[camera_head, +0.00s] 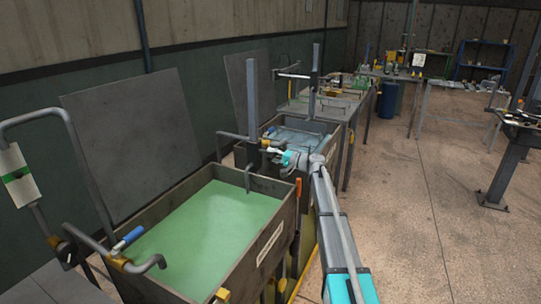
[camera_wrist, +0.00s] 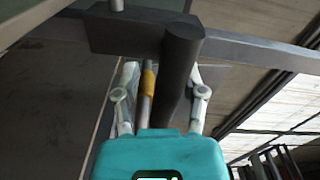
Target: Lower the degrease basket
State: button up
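Two open tanks stand in a row in the head view. The near tank (camera_head: 271,232) holds green liquid and carries a label I cannot read. The far tank (camera_head: 333,143) holds grey-blue liquid. My gripper (camera_head: 277,153) is at the lever fittings between the tanks. In the wrist view, its pale fingers (camera_wrist: 162,85) stand apart on either side of a dark cylindrical handle (camera_wrist: 183,65) and a thin rod with a yellow band (camera_wrist: 148,80). I cannot tell whether the fingers press on the handle. The basket is not clearly visible, and I cannot tell which tank is the degrease one.
A bent pipe lever with a blue grip (camera_head: 128,239) sits at the near tank's left end. Upright posts (camera_head: 252,95) rise by the far tank. Raised lids (camera_head: 135,140) lean toward the wall. A table (camera_head: 519,121) stands at right. The floor (camera_head: 420,200) between is clear.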

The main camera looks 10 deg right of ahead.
jog(key=shift+r, duration=0.1)
jog(key=shift+d, duration=0.15)
jog(key=v, duration=1.1)
jog(key=shift+s+d, duration=0.25)
jog(key=shift+s, duration=0.05)
